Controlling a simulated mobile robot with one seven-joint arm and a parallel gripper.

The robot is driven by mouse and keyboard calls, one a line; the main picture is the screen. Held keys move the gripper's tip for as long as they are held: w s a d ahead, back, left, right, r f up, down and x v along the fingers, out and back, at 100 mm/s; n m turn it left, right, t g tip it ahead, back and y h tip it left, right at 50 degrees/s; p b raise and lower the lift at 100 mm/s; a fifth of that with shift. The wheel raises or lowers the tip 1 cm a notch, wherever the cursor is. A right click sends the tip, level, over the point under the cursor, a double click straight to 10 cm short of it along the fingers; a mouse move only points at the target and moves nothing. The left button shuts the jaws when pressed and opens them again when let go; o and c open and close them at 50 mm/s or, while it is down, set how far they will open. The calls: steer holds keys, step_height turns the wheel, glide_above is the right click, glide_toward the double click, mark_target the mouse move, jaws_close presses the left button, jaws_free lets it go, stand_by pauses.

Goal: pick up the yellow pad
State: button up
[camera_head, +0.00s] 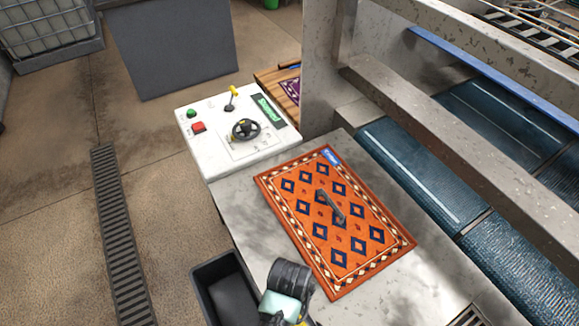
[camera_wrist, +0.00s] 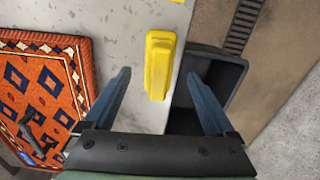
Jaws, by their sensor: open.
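The yellow pad (camera_wrist: 160,62) is a narrow block lying on the grey tabletop, close to its edge, in the wrist view. My gripper (camera_wrist: 157,76) is open, with its two blue-grey fingers to the left and right of the pad in the picture. I see no finger touching it, and the height above it is hard to judge. In the head view my arm (camera_head: 288,280) comes in at the bottom and hides most of that table corner. A small yellow patch shows beside it there; I cannot tell whether it is the pad.
An orange patterned rug (camera_head: 335,222) lies on the table with a dark grey tool (camera_head: 330,206) on it. A black bin (camera_head: 226,286) stands beside the table edge. A white control panel (camera_head: 228,130) is behind. Concrete beams (camera_head: 440,105) and blue rollers are at right.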

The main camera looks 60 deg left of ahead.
steer(key=shift+f, duration=2)
jaws_close()
steer(key=shift+w, duration=0.1)
step_height(320, 180, up, 10)
steer(key=shift+r, duration=0.1)
